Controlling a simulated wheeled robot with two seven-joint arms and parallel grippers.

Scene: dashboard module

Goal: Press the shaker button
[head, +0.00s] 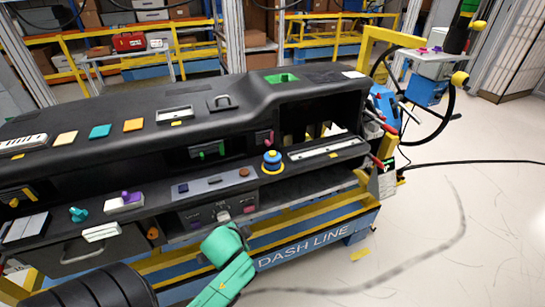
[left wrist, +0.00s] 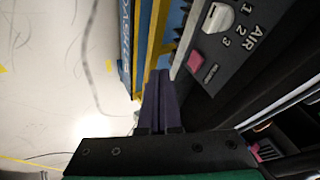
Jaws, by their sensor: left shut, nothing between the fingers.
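A pink button (left wrist: 195,62) sits on the dark AIR panel (left wrist: 222,58), beside a white dial numbered 1 to 3; its small label is too blurred to read. In the head view the pink button (head: 249,210) shows at the right of the lower panel. I cannot tell which control is the shaker button. My left gripper (left wrist: 158,74) is shut and empty, its dark fingers left of the pink button in the left wrist view and apart from it. In the head view my green left wrist is just below the panel; the fingertips are not clear there. My right gripper is not seen.
A blue and yellow round knob (head: 272,161) stands on the ledge above the panel. A strip with several small buttons (head: 214,180) lies left of it. The yellow and blue DASH LINE frame (head: 305,250) runs below. Open floor lies to the right.

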